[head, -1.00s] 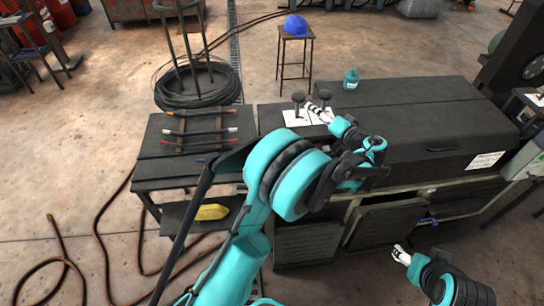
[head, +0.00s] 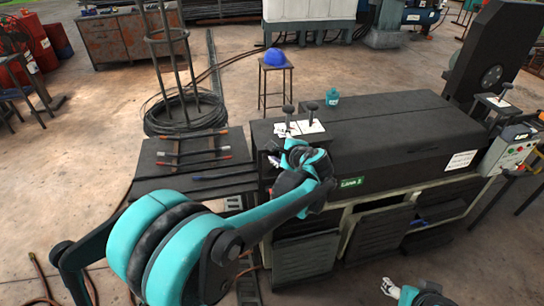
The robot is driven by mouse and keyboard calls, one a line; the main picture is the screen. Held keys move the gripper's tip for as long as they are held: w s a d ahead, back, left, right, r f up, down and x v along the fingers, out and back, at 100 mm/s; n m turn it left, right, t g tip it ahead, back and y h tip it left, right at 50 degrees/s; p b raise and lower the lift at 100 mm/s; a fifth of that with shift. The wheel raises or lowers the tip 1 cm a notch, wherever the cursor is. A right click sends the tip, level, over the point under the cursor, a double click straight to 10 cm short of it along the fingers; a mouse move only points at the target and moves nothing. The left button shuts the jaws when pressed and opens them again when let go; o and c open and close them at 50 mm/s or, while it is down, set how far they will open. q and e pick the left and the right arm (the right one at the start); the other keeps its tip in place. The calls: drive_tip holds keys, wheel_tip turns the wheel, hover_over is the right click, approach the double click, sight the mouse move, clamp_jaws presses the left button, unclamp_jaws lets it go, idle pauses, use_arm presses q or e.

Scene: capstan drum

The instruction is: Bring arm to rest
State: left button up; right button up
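My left arm reaches in from the lower left of the head view, its large teal and black joint in the foreground. Its wrist is bent beside the front left corner of the dark machine cabinet (head: 400,130). My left gripper (head: 274,161) is small and partly hidden by the wrist; I cannot tell whether it is open or shut. I see nothing held in it. My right gripper (head: 389,286) shows at the bottom edge, pale and small, over the floor in front of the cabinet. Its finger opening is too small to judge.
Two black knobs stand by white cards (head: 300,127) on the cabinet's left end, with a teal cup (head: 332,97) behind. A dark bench (head: 165,182) with rods adjoins on the left. A wire coil (head: 186,113) and a stool with a blue helmet (head: 275,57) stand behind.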

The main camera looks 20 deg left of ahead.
use_arm(q)
drive_tip(key=shift+s+a+m, duration=0.1)
drive_tip(key=shift+s+m, duration=0.3)
drive_tip(key=s+d+f+n+h, duration=0.2)
drive_tip(key=s+n+h, duration=0.1)
drive_tip(key=s, duration=0.6)
drive_tip(key=s+d+f+n+g+h, duration=0.1)
drive_tip(key=s+d+f+n+h, duration=0.1)
drive_tip(key=s+n, duration=0.4)
drive_tip(key=s+d+f+n+g+h, duration=0.1)
drive_tip(key=s+n, duration=0.4)
drive_tip(key=s, duration=0.9)
wheel_tip(320, 180, down, 2)
drive_tip(key=d+h, duration=0.1)
drive_tip(key=h, duration=0.1)
drive_tip(key=shift+d+h, duration=0.2)
drive_tip(key=shift+h, duration=0.2)
drive_tip(key=shift+s+f, duration=0.1)
